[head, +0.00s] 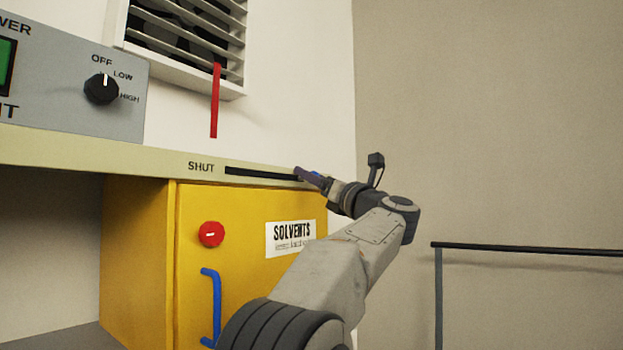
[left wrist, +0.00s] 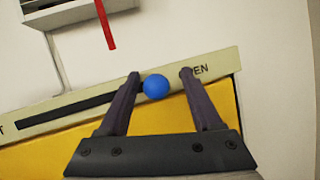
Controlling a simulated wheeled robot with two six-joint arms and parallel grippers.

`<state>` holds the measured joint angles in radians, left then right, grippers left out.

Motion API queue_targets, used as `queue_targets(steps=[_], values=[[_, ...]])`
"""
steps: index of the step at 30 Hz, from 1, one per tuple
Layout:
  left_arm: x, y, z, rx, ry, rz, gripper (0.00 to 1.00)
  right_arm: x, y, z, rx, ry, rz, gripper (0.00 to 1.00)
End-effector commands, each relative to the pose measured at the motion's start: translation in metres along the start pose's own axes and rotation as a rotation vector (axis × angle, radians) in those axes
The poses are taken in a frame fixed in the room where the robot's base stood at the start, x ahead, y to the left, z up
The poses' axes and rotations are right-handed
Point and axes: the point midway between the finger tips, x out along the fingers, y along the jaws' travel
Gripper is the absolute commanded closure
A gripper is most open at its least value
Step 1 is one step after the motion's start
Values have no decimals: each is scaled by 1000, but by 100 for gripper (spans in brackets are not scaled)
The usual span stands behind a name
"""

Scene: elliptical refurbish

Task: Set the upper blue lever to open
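The upper blue lever shows as a round blue knob (left wrist: 156,86) on the cream ledge front (left wrist: 60,112). A black slot (left wrist: 70,115) runs from it toward the left. The knob is at the right part of the slot, near the partly covered OPEN label (left wrist: 201,70). In the head view the SHUT label (head: 201,167) is at the slot's left end. My left gripper (left wrist: 161,74) is open, with one finger on each side of the knob. The left finger is very near the knob; I cannot tell if it touches. In the head view my left gripper (head: 300,173) mostly hides the knob. My right gripper is not in view.
Below the ledge is a yellow SOLVENTS cabinet (head: 260,210) with a red button (head: 211,234) and a blue handle (head: 212,305). Above are a red strip (head: 215,100), a vent (head: 190,40) and a grey dial panel (head: 60,80). A dark rail (head: 520,249) stands at the right.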

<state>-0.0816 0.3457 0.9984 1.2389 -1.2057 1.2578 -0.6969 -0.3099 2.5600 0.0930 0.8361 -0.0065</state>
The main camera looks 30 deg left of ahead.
Motion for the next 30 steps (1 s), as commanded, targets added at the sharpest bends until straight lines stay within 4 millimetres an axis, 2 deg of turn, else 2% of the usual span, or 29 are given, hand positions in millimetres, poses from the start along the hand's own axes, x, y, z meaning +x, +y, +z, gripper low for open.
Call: queue_targets(steps=[4,7,15,21,30], values=[[-4,0,-2,0,0,0,34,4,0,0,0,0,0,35],[-15,-1,-4,-2,0,-1,34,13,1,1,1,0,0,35],[-68,-1,-6,-3,-1,-1,34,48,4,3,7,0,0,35],[-96,0,-3,-1,-1,1,34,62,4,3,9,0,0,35],[-104,1,0,1,0,3,34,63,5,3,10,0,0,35]])
